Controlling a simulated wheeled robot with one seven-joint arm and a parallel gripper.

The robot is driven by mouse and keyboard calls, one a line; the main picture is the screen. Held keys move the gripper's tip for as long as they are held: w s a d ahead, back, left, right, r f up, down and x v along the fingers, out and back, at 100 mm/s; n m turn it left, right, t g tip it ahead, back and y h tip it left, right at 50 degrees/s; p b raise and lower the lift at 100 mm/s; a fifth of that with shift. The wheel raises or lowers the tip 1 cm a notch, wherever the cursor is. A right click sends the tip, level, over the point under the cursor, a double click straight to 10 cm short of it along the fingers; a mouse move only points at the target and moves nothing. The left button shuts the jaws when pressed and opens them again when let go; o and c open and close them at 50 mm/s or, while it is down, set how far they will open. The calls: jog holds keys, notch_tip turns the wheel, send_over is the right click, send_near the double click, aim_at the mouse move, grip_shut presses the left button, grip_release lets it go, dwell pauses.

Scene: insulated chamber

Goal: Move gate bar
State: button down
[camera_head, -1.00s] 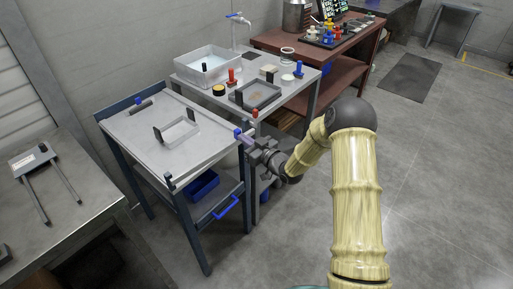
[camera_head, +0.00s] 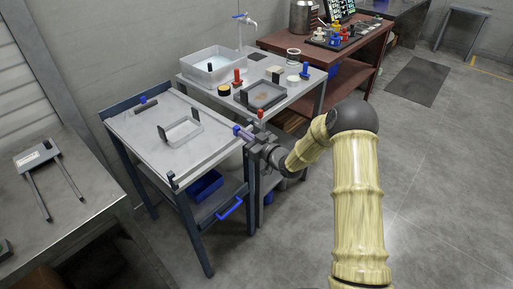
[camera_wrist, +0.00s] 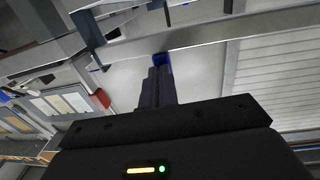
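A grey table with raised side rails (camera_head: 150,140) stands at centre left. A long thin metal bar (camera_head: 208,163) runs along its right-hand edge and looks like the gate bar. A blue piece (camera_head: 237,130) sits near the bar's far end. My gripper (camera_head: 243,134) reaches in from the right and its fingertips are at this blue piece. In the wrist view the dark fingers (camera_wrist: 158,88) are close together and meet the blue piece (camera_wrist: 162,62), beside a pale bar (camera_wrist: 205,38) crossing the picture. Whether they grip it is hidden.
A blue drawer handle (camera_head: 230,208) and blue bin (camera_head: 205,186) are below. The bench behind holds a white basin (camera_head: 211,68) and a dark tray (camera_head: 264,95). Open floor lies to the right.

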jog(key=shift+a+r, duration=0.3)
jog(key=shift+r, duration=0.1)
jog(key=w+d+b+v, duration=0.1)
jog(key=v, duration=1.3)
jog(key=shift+s+f, duration=0.15)
jog(key=shift+f, duration=0.25)
jog(key=shift+d, duration=0.15)
